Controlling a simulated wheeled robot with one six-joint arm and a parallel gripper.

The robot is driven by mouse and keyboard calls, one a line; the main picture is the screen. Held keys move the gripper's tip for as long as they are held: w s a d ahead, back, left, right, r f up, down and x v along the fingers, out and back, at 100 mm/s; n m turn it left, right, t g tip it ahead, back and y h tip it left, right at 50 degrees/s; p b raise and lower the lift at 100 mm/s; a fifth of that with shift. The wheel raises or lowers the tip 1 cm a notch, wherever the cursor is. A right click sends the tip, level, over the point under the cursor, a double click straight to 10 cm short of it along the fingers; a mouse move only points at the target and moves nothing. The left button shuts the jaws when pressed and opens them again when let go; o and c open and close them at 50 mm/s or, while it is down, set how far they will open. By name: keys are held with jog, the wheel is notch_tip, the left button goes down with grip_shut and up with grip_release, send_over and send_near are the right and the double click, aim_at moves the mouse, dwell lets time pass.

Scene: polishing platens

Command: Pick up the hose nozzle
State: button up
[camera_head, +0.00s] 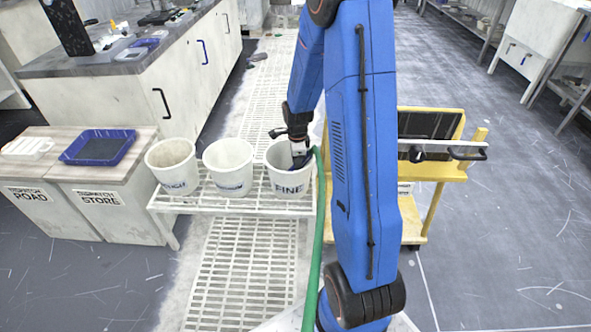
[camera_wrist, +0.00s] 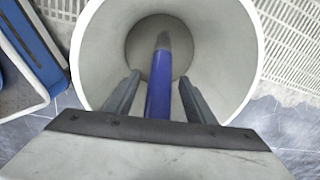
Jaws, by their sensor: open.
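A white bucket marked FINE (camera_head: 289,188) stands at the right end of a row of three. My gripper (camera_head: 300,160) reaches down into its mouth. In the wrist view my gripper (camera_wrist: 159,90) is open, one finger on each side of a slim blue rod with a grey tip (camera_wrist: 160,84), apparently the hose nozzle. The rod stands inside the white bucket, its tip toward the bottom. I see gaps between the rod and both fingers. The rod's near end is hidden by my gripper body. A green hose (camera_head: 318,215) passes the bucket's right side.
Two more white buckets, ROUGH (camera_head: 174,178) and a middle one (camera_head: 229,178), stand close left on a slatted white rack (camera_head: 225,205). A yellow cart (camera_head: 432,172) is behind my arm at right. A blue tray (camera_head: 98,147) lies on the left cabinet.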

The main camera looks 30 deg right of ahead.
jog(key=shift+w+f, duration=0.1)
jog(key=shift+f, duration=0.6)
grip_shut()
jog(key=shift+r, duration=0.1)
